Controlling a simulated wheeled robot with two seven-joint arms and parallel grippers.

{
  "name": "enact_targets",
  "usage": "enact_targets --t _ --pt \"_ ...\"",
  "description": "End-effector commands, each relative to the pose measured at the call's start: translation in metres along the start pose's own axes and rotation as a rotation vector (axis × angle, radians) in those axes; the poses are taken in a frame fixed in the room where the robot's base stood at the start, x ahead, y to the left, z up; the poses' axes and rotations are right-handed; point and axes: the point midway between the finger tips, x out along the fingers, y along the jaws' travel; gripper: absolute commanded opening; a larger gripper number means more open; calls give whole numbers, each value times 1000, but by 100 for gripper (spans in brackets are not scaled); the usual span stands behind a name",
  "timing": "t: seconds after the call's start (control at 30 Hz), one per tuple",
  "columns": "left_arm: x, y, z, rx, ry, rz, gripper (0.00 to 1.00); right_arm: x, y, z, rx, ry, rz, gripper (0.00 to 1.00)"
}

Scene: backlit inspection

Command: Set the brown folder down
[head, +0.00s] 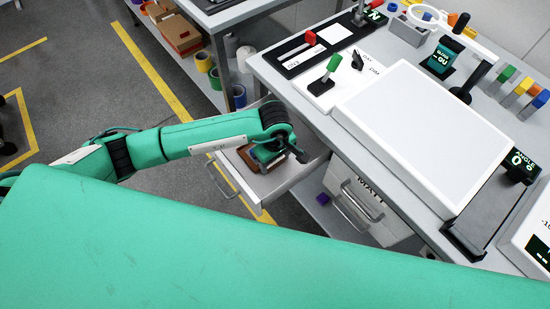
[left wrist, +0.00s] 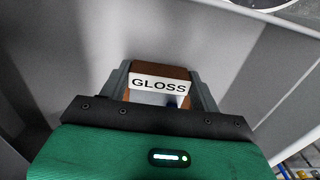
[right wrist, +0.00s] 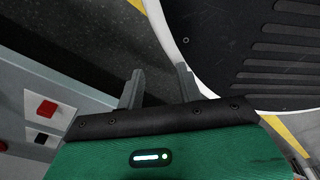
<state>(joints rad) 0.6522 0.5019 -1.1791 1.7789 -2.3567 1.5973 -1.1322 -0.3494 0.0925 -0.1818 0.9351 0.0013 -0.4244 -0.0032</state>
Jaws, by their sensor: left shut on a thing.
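The brown folder (left wrist: 160,72) shows in the left wrist view with a white label reading GLOSS. My left gripper (left wrist: 160,90) is shut on it, one finger on each side. In the head view my left gripper (head: 268,158) is over the open left drawer (head: 285,186), and a brown edge of the folder (head: 246,160) shows beside it. The wrist hides much of the folder, and I cannot tell whether it touches the drawer floor. My right gripper (right wrist: 158,88) shows only in its own wrist view, with its fingers apart and nothing between them.
The drawer's walls surround the left gripper. A second drawer front with a handle (head: 362,203) is to the right. The bench above holds a white light panel (head: 425,130), a stand with a green block (head: 334,62) and small coloured blocks. A cardboard box (head: 180,35) stands on a side shelf.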

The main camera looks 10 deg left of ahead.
Motion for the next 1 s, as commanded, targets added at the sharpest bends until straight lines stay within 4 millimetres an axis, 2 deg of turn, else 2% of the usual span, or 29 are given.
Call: enact_targets --t 0.33,0.37,0.47,0.87,1.0 --pt "2 1 0 0 1 1 40 2 0 -2 0 -5 0 36" --pt "2 0 0 0 0 1 65 1 0 -3 0 -5 0 36" --pt "1 0 0 0 0 1 85 -1 0 -8 1 0 0 36" --pt "-2 0 0 0 0 0 85 -4 0 -8 1 8 0 36" --pt "-23 2 -1 2 2 5 85 5 0 6 1 -10 0 36"
